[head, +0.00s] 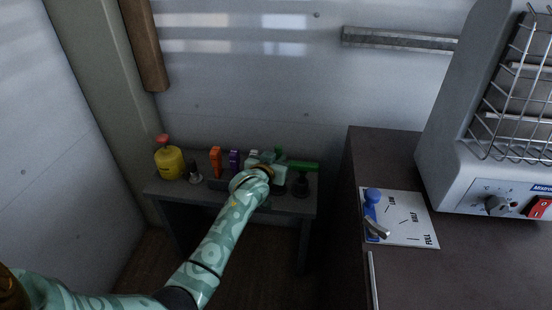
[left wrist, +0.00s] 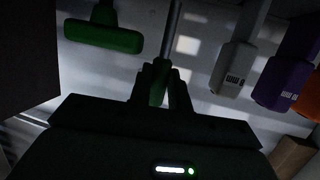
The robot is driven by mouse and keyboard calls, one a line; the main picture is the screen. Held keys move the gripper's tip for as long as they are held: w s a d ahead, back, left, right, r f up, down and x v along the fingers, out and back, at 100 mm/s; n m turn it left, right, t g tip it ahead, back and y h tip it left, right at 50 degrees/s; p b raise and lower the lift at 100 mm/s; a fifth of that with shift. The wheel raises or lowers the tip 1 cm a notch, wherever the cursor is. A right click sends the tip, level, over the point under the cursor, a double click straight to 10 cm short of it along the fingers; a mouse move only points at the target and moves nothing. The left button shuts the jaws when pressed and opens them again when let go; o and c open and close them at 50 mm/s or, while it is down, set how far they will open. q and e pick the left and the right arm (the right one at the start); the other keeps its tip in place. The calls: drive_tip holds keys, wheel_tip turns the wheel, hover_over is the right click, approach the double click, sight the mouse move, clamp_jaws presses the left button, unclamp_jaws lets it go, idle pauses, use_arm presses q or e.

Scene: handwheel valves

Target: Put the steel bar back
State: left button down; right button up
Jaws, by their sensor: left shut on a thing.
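My left gripper (head: 266,170) is over the right half of a small dark bench (head: 208,196), and my arm hides part of what stands there. In the left wrist view my gripper (left wrist: 163,92) is shut on the green lower part of a thin steel bar (left wrist: 175,30), whose grey shaft runs away from the fingers. I cannot tell whether the bar is seated in a holder. A green T-shaped handle (head: 300,165) stands just right of the gripper; it also shows in the left wrist view (left wrist: 103,38), apart from the fingers. My right gripper is not in view.
Left along the bench are a yellow can (head: 169,162), an orange handle (head: 215,160) and a purple handle (head: 235,160). A counter (head: 335,275) with a blue-knobbed lever (head: 372,200) and a grey heater (head: 470,150) stands right. A metal rail (head: 400,38) is on the back wall.

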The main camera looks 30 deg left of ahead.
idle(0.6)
use_arm(q)
drive_tip(key=shift+r, duration=0.1)
drive_tip(key=shift+p, duration=0.35)
idle(0.4)
drive_tip(key=shift+f+b, duration=1.2)
drive_tip(key=shift+f, duration=1.9)
drive_tip(key=c, duration=1.2)
unclamp_jaws()
drive_tip(key=shift+c, duration=0.2)
